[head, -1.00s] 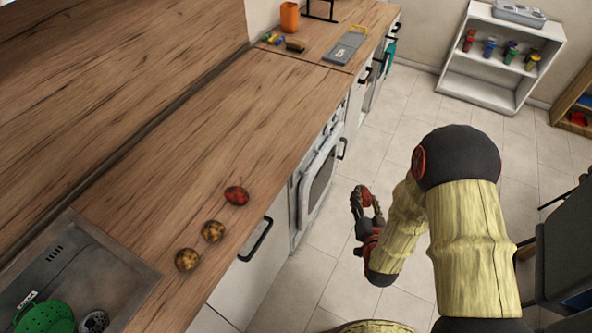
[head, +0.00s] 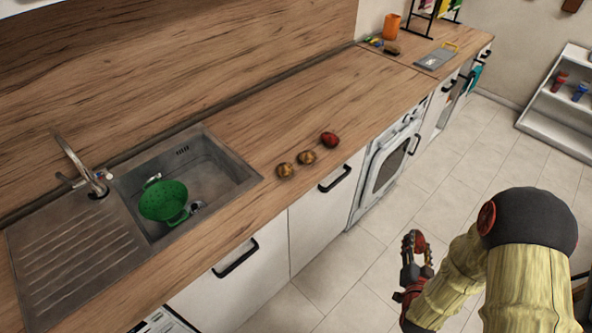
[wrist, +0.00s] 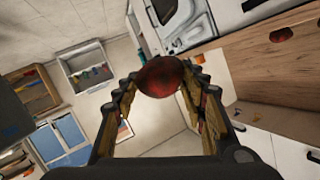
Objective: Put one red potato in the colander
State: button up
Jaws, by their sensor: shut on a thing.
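My gripper (head: 413,246) is shut on a red potato (head: 419,243) and holds it up over the floor, in front of the counter and apart from it. The held red potato (wrist: 160,77) also shows between the fingertips in the wrist view. The green colander (head: 163,200) sits in the sink basin (head: 222,171) at the left in the head view. Another red potato (head: 329,139) lies on the counter, right of the sink. It also shows in the wrist view (wrist: 281,35).
Two brownish, speckled potatoes (head: 306,157) (head: 285,170) lie on the counter between the sink and the red potato. A faucet (head: 80,165) stands behind the sink. An orange cup (head: 391,26) is far back. The counter (head: 290,110) is clear behind the potatoes.

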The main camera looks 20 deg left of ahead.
aim_at(169, 211)
jog(key=l+u, duration=0.1)
jog(key=u, duration=1.55)
